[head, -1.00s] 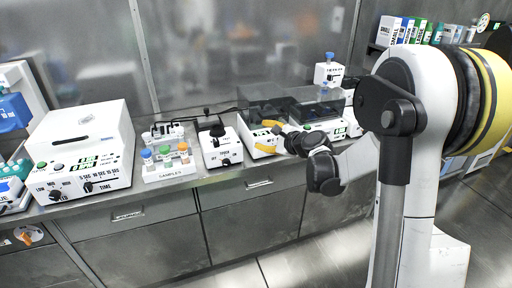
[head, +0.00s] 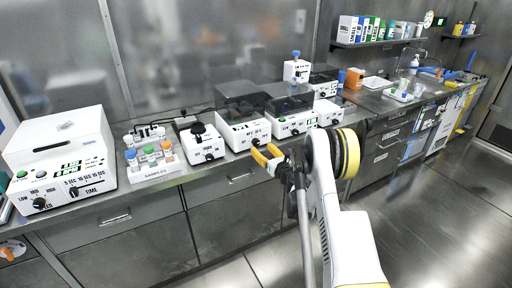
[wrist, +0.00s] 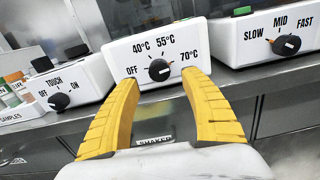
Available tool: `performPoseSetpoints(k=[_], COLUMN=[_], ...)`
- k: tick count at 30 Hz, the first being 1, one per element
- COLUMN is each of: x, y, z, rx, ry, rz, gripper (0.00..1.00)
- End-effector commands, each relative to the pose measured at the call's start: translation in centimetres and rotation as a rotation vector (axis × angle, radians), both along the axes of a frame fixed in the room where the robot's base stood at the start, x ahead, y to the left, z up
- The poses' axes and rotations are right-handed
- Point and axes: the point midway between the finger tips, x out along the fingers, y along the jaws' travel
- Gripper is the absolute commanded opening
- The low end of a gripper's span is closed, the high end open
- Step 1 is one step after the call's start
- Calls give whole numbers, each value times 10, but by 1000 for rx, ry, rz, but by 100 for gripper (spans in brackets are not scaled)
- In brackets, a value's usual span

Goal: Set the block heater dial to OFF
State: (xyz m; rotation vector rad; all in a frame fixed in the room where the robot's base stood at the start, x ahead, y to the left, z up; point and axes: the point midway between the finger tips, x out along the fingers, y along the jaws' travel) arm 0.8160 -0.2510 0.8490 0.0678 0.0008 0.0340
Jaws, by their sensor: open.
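The block heater (head: 243,131) is a white box with a dark lid on the bench. In the wrist view its front panel (wrist: 117,56) reads OFF, 40°C, 55°C and 70°C around a black dial (wrist: 158,70). In the head view my gripper (head: 267,155) is in front of the heater at the bench edge.
A SLOW/MID/FAST device (wrist: 270,38) stands right of the heater, and a TOUCH/ON/OFF device (wrist: 68,84) stands left. A samples rack (head: 153,172) and a timer device (head: 62,160) are farther left. Drawers (head: 243,177) lie below the bench edge. The floor in front is clear.

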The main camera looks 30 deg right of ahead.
Motion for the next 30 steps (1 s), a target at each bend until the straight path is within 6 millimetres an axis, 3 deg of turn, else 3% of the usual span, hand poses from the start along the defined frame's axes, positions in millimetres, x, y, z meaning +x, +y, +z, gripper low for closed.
performPoseSetpoints(k=[3,9,20,25,30], x=[23,46,52,51,51], y=[1,2,2,2,2], z=[-3,-1,1,1,0], rx=[-1,-2,-2,-2,-5], ry=[0,0,0,0,1], rz=[1,1,0,0,0], gripper=[54,54,52,0,0])
